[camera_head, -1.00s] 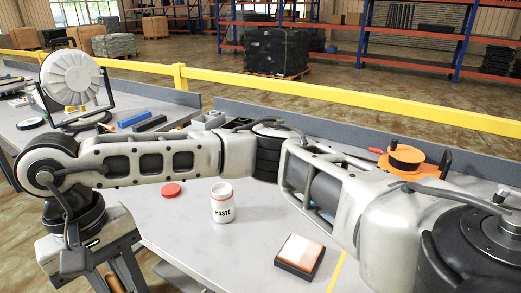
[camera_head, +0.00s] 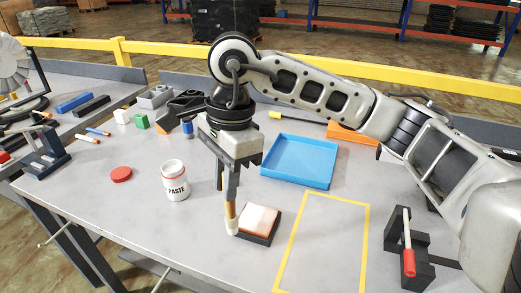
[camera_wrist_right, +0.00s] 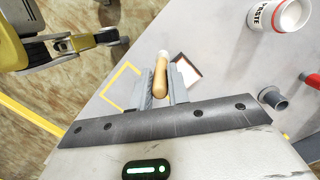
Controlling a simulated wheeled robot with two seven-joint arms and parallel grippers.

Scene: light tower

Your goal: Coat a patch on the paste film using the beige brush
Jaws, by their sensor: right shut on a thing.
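My right gripper (camera_head: 229,194) is shut on the beige brush (camera_head: 230,211), which points down with its pale tip lowest. The brush tip is at the left edge of a small dark block (camera_head: 259,241) topped by a pale pink-white film (camera_head: 260,219). I cannot tell whether the tip touches the block or the table. In the right wrist view the brush (camera_wrist_right: 160,78) sits between the fingers, with the block's white top partly hidden behind them. The open white PASTE jar (camera_head: 175,184) stands upright left of the gripper. My left gripper is not in view.
A red lid (camera_head: 121,174) lies left of the jar. A blue tray (camera_head: 298,164) stands behind the block. A yellow taped rectangle (camera_head: 318,243) to the right is empty. A black holder with a red-handled tool (camera_head: 408,259) stands at the right. The front left table is clear.

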